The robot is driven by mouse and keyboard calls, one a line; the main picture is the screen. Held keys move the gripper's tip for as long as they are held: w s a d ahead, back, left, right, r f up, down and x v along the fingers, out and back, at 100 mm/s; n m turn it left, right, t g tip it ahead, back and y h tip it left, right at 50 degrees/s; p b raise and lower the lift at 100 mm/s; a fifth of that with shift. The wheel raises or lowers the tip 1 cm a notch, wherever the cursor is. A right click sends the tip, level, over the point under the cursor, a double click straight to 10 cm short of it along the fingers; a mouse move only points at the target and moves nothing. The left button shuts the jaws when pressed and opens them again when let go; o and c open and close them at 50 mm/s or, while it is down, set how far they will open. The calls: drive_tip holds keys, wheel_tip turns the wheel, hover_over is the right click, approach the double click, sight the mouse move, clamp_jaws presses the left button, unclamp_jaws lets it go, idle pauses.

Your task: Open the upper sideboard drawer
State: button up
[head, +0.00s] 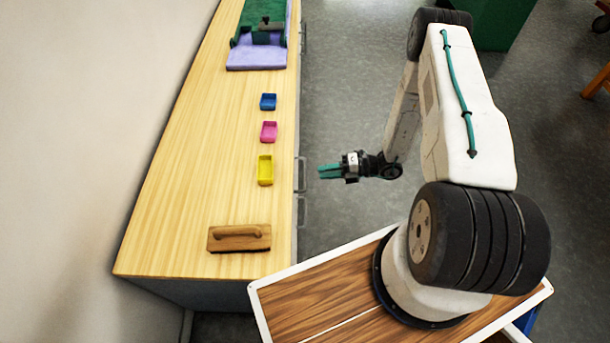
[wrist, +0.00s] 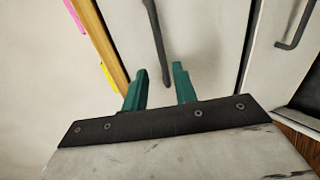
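The sideboard (head: 200,180) has a pale wood top and a light grey front that faces my arm. A bar handle (head: 301,175) stands out from that front, and my gripper (head: 322,171) is just right of it, apart from it, fingers pointing at it. In the wrist view, my gripper (wrist: 159,68) has its two teal fingers spread with nothing held. A dark bar handle (wrist: 157,45) lies ahead, in line with the gap between them. The panel around this handle looks closed. The head view sees the front edge-on, so drawer levels are hard to tell.
A second handle (wrist: 297,25) is on the neighbouring panel.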

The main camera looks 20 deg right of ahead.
sight(305, 175)
drive_tip(key=x, duration=0.8)
drive_tip(key=shift+f, duration=0.1)
clamp_jaws()
